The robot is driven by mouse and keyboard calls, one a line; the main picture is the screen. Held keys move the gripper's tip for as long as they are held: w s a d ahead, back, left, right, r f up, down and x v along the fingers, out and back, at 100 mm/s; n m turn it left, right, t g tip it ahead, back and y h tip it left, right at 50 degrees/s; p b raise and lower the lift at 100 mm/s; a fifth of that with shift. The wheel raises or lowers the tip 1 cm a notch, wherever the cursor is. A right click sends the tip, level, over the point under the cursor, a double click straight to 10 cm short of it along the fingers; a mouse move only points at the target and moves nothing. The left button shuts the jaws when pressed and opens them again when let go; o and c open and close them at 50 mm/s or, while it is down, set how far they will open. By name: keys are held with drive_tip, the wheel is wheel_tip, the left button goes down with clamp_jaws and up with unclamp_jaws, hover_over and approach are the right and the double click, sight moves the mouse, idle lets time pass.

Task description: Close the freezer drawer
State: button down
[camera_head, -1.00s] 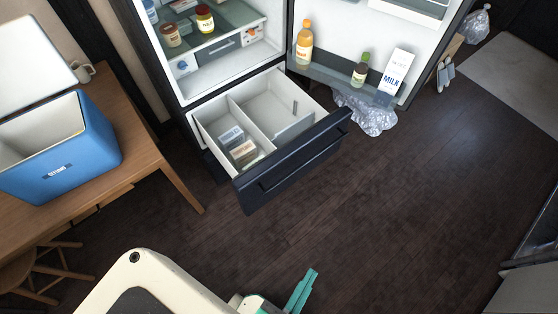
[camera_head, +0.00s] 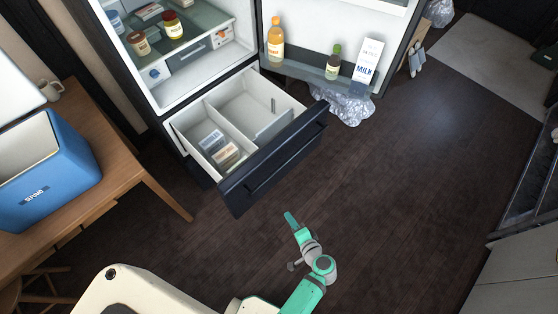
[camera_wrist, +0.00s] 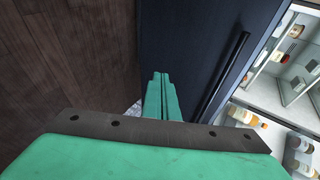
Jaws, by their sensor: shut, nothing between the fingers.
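The freezer drawer (camera_head: 275,158) is pulled out below the fridge, with a dark front panel and handle bar and a white, divided inside. Several small boxes (camera_head: 221,147) lie in its left compartment. In the wrist view the drawer's dark front (camera_wrist: 192,45) and long handle (camera_wrist: 222,78) are just beyond the fingers. My gripper (camera_head: 289,215) is shut and empty, in front of the drawer's front and apart from it in the head view. Its two teal fingers (camera_wrist: 161,82) lie together in the wrist view.
The fridge door (camera_head: 330,75) stands open to the right, holding bottles and a milk carton. A crumpled clear bag (camera_head: 347,108) lies on the floor beneath it. A wooden table (camera_head: 125,165) with a blue cooler (camera_head: 48,180) is at left. The dark floor at right is clear.

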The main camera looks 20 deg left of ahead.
drive_tip(key=w+r+y, duration=0.3)
drive_tip(key=w+r, duration=0.2)
drive_tip(key=w, duration=0.1)
drive_tip(key=n+g+y, duration=0.1)
drive_tip(key=n+y, duration=0.1)
drive_tip(key=y, duration=0.2)
approach(271, 155)
drive_tip(key=shift+n+g, duration=0.3)
drive_tip(key=shift+g, duration=0.1)
drive_tip(key=x, duration=0.6)
drive_tip(key=shift+w+a+r, duration=0.1)
drive_tip(key=shift+w+a, duration=0.05)
drive_tip(key=shift+a, duration=0.05)
drive_tip(key=shift+w, duration=0.15)
